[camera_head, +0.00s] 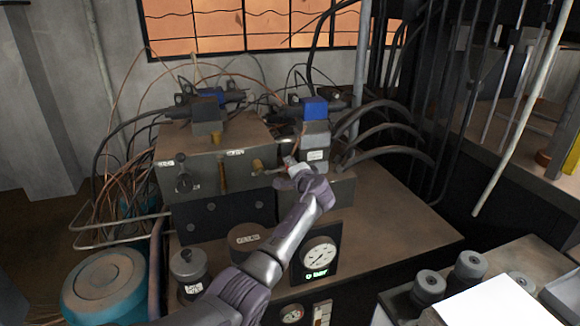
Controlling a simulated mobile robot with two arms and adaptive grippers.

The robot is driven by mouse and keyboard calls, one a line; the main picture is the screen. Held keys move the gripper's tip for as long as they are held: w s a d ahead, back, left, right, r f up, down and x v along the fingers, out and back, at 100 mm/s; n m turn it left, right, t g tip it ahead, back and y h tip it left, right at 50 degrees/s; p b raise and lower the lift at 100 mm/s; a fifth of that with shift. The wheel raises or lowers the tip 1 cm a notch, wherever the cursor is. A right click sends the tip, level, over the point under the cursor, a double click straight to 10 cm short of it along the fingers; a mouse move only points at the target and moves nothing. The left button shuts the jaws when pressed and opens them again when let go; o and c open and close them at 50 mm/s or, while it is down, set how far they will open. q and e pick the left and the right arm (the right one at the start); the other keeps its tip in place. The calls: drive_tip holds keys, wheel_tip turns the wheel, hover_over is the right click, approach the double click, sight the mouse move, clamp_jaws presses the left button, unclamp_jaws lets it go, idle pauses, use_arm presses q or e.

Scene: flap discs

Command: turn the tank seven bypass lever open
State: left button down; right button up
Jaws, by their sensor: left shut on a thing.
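My left arm reaches up from the bottom of the head view to a hydraulic valve block (213,160). My left gripper (287,172) is at the right end of the block's front face, below a valve with a blue cap (315,108). It is shut on a small part there, which looks like a lever; the fingers hide most of it. A brass fitting (257,165) is just left of the fingers, and another brass piece (222,176) stands farther left. The small tags are too small to read, so I cannot tell which one marks tank seven. My right gripper is not in view.
A round gauge (320,255) stands right of my forearm. Black hoses (390,150) curve out right of the valve. Thin copper lines crowd the left side. A teal drum (104,287) is at the lower left. The brown tank top (400,215) is bare at right.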

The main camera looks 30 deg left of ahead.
use_arm(q)
drive_tip(key=shift+f+m, duration=0.4)
drive_tip(key=shift+f, duration=0.05)
drive_tip(key=c, duration=0.8)
unclamp_jaws()
drive_tip(key=v, duration=1.2)
drive_tip(key=shift+d, duration=0.1)
